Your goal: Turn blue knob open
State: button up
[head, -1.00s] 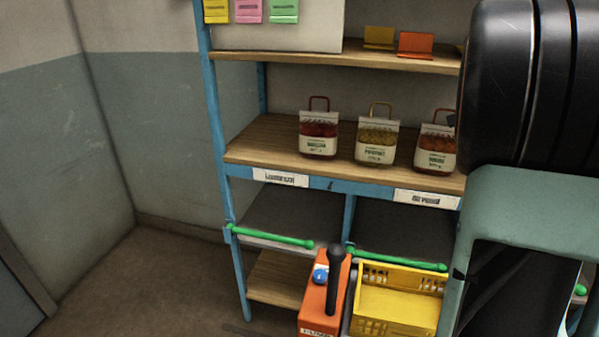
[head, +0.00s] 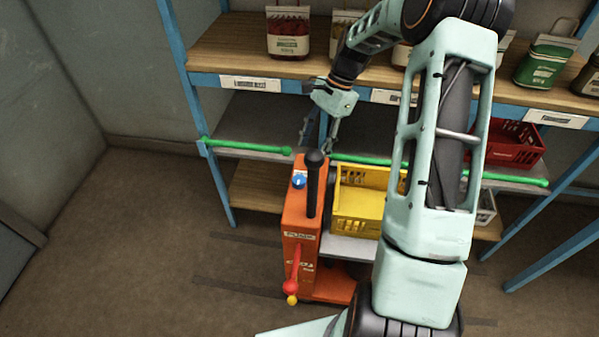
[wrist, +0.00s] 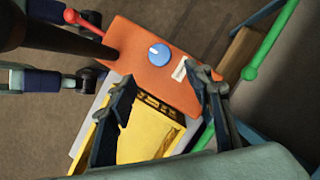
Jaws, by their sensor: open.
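The blue knob (head: 299,181) is a round dial with a white mark, on top of the orange machine (head: 297,218), beside its black upright handle (head: 314,180). In the wrist view the blue knob (wrist: 159,54) sits on the orange top, beyond my fingertips. My gripper (head: 318,135) is above and behind the orange machine, near the shelf front. In the wrist view my gripper (wrist: 165,80) has its two dark fingers spread wide, with nothing between them, and it is apart from the knob.
A yellow crate (head: 357,212) stands right of the orange machine. Green rails (head: 250,147) run along the shelf front. Pouches (head: 289,35) stand on the wooden shelf above, and a red crate (head: 513,145) is at the right. The floor at left is clear.

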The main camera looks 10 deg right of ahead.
aim_at(299, 179)
jog(key=x, duration=1)
jog(key=shift+s+a+f, duration=0.1)
jog(key=shift+a+f, duration=0.15)
jog(key=shift+f, duration=0.05)
jog(key=shift+c, duration=0.4)
jog(key=c, duration=1.1)
